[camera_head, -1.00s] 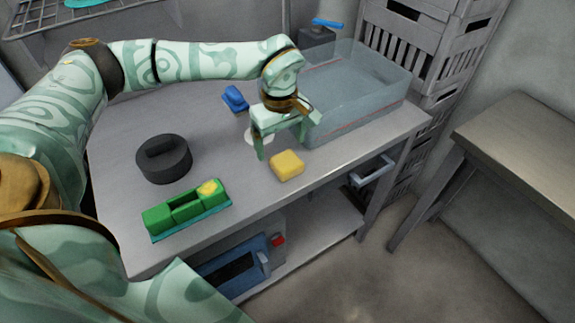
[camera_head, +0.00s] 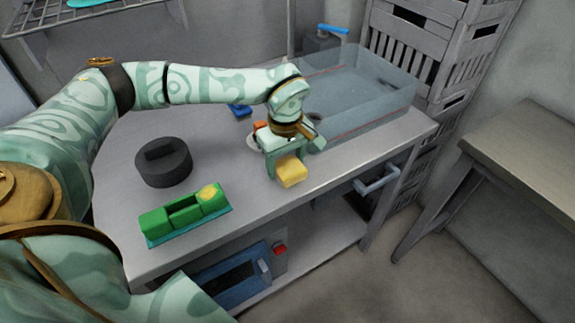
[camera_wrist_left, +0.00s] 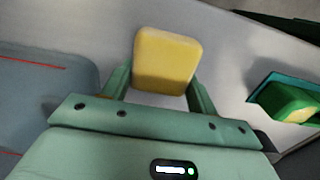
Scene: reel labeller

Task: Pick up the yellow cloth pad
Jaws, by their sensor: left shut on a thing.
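The yellow cloth pad (camera_head: 292,173) is a small rounded block near the front edge of the grey steel table. My left gripper (camera_head: 287,163) points down over it, its fingers at the pad's two sides. In the left wrist view the pad (camera_wrist_left: 168,60) sits between the two fingertips (camera_wrist_left: 158,88), and the gripper is shut on it. The gripper hides part of the pad in the head view. I cannot tell whether the pad still touches the table. My right gripper is not in view.
A green block holder (camera_head: 185,218) and a dark round reel (camera_head: 164,165) stand to the left on the table (camera_head: 222,172). A clear basin (camera_head: 365,90) is behind at right. Crates stand at the far right.

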